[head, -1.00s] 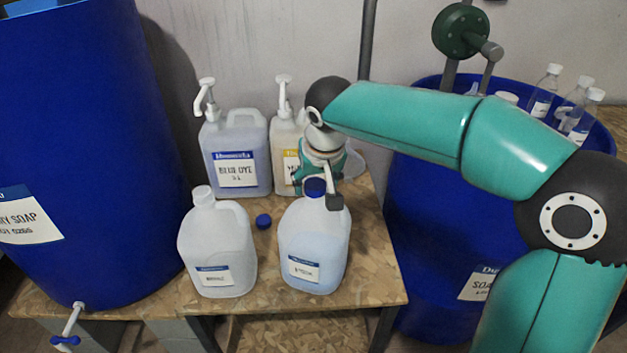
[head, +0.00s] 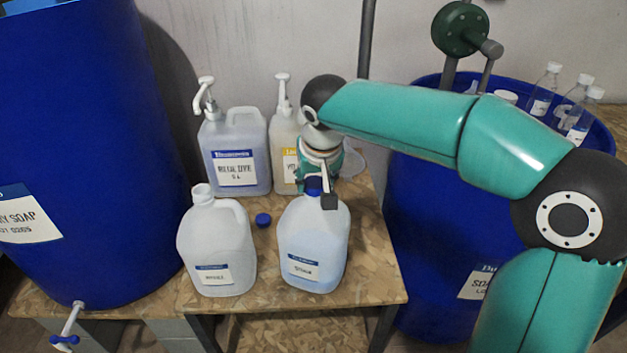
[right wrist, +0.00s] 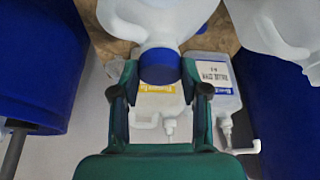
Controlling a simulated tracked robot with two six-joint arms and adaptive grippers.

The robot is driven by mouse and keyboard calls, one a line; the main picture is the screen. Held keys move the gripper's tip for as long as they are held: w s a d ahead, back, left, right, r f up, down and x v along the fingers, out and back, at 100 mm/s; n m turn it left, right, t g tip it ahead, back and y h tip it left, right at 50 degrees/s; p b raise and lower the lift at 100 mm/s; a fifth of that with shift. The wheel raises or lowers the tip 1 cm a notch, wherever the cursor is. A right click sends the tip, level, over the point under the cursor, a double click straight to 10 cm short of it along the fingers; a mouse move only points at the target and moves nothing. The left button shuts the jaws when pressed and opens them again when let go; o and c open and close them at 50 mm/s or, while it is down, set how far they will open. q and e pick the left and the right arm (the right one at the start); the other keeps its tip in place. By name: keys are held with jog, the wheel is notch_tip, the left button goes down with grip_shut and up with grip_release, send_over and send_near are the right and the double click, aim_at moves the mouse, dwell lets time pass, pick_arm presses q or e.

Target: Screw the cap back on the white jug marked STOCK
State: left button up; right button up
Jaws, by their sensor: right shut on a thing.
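The white jug marked STOCK (head: 313,245) stands upright at the front of the small table, its label readable but blurred. A blue cap (head: 313,186) sits at its neck. My right gripper (head: 319,190) reaches down over the neck and is shut on this cap. In the right wrist view the blue cap (right wrist: 160,67) shows between the two fingers, against the jug's neck. Whether the cap is seated on the thread cannot be told. My left gripper is in neither view.
Two pump bottles, one bluish (head: 238,150) and one yellow-labelled (head: 286,140), stand behind. Blue drums flank the table, left (head: 85,120) and right (head: 440,240).

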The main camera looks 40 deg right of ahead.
jog(key=m, duration=0.1)
jog(key=m+g+h, duration=0.1)
jog(key=m, duration=0.1)
jog(key=shift+w+a+f+m, duration=0.1)
jog(key=shift+a+f+m, duration=0.05)
jog(key=shift+m, duration=0.95)
jog(key=shift+m+g+h, duration=0.4)
jog(key=shift+m+g, duration=0.1)
jog(key=shift+m, duration=0.2)
jog(key=m+g+p, duration=0.1)
jog(key=m, duration=0.1)
jog(key=shift+w+a+m, duration=0.1)
jog(key=shift+m, duration=0.3)
jog(key=shift+f+m+g+h, duration=0.1)
jog(key=shift+m+g+h, duration=0.2)
jog(key=shift+m, duration=0.4)
